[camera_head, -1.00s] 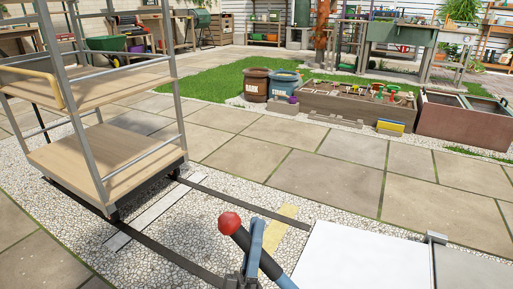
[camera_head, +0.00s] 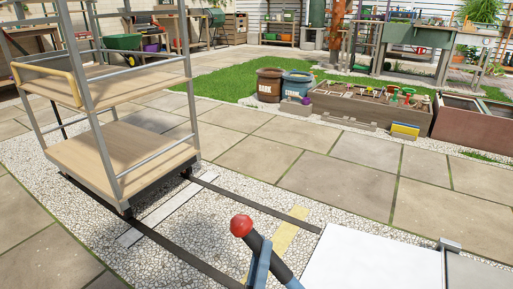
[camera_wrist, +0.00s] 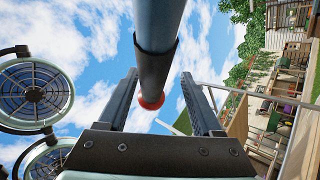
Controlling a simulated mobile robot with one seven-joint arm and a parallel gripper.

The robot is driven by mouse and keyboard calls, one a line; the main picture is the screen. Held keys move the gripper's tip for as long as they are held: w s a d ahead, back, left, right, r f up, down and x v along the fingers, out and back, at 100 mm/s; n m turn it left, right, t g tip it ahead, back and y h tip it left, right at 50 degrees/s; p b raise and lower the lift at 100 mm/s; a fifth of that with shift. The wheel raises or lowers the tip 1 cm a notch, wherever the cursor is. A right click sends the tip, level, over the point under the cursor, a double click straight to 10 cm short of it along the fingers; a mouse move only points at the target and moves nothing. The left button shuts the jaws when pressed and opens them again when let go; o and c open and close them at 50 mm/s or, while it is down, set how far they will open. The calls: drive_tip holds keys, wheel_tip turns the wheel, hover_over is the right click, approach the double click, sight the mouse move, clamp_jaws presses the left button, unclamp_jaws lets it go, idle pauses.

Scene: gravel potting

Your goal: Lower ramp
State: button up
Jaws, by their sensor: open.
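A lever with a red ball knob (camera_head: 241,226) and a dark grip (camera_head: 267,255) stands tilted at the bottom of the head view. Its lower part is blue. In the wrist view the lever's blue shaft and dark sleeve (camera_wrist: 155,62) run between my fingers, with the red knob (camera_wrist: 152,101) beyond. My gripper (camera_wrist: 160,74) is open, a finger on each side of the lever; I cannot tell whether either touches. A flat white panel (camera_head: 372,258) lies right of the lever; I cannot tell if it is the ramp.
A wheeled shelf cart (camera_head: 125,155) stands on the left near two dark rails (camera_head: 190,258) on gravel. A yellow strip (camera_head: 290,232) lies between the lever and paving. Paving behind is open, before barrels (camera_head: 269,86) and a wooden planter (camera_head: 345,105).

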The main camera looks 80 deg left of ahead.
drive_tip(key=p+v, duration=0.1)
drive_tip(key=v, duration=0.9)
drive_tip(key=shift+f, duration=0.15)
drive_tip(key=shift+s+d, duration=0.1)
